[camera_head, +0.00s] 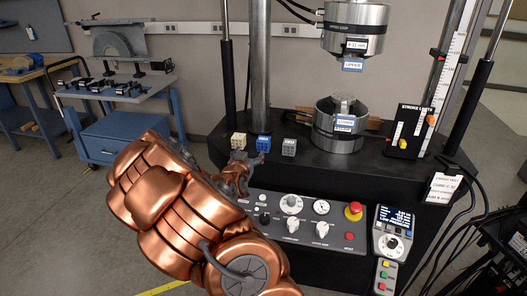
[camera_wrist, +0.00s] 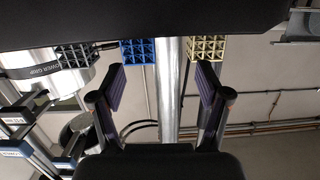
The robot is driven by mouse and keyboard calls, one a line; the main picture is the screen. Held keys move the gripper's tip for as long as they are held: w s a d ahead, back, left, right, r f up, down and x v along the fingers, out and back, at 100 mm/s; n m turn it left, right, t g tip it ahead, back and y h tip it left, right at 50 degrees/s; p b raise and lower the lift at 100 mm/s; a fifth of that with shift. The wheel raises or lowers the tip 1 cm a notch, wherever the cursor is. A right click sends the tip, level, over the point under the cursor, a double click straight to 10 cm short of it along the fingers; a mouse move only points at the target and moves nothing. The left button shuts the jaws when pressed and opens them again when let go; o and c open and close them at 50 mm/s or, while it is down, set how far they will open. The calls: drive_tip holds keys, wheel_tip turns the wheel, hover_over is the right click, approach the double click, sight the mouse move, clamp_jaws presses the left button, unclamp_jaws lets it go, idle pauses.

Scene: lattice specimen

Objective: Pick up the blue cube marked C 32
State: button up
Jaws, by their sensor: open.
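The blue lattice cube (camera_head: 263,143) stands on the black machine ledge, in the middle of a row of three cubes. Its marking is too small to read. My gripper (camera_head: 243,162) is just in front of the row, partly overlapping the area below the cubes. In the wrist view, which looks upside down, the blue cube (camera_wrist: 138,52) shows beyond the fingertips, nearer the left finger. My gripper (camera_wrist: 160,80) is open and empty, its two fingers well apart. Part of the cube is cut off by a dark edge in the wrist view.
A tan lattice cube (camera_head: 239,140) stands left of the blue one, a grey one (camera_head: 289,147) right. The round lower grip (camera_head: 338,128) of the press stands further right. A control panel (camera_head: 302,219) slopes below the ledge. A metal column (camera_head: 260,60) rises behind the cubes.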

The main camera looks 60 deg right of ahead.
sight(264, 138)
drive_tip(key=shift+s+d+r+h, duration=0.1)
drive_tip(key=shift+s+d+h, duration=0.2)
drive_tip(key=shift+d+h, duration=0.35)
drive_tip(key=shift+s+d+r+h, duration=0.1)
drive_tip(key=shift+s+d+h, duration=0.2)
drive_tip(key=shift+d, duration=0.5)
drive_tip(key=shift+x, duration=1.2)
drive_tip(key=shift+w+d+r+p, duration=0.1)
drive_tip(key=shift+d+r+p, duration=0.05)
drive_tip(key=shift+d+p, duration=0.5)
drive_tip(key=shift+d+r+p, duration=0.15)
drive_tip(key=shift+d+p, duration=0.25)
drive_tip(key=shift+d, duration=0.3)
drive_tip(key=shift+p+x, duration=0.35)
drive_tip(key=shift+x, duration=0.9)
drive_tip(key=shift+c, duration=0.3)
drive_tip(key=c, duration=1.1)
drive_tip(key=shift+r, duration=0.1)
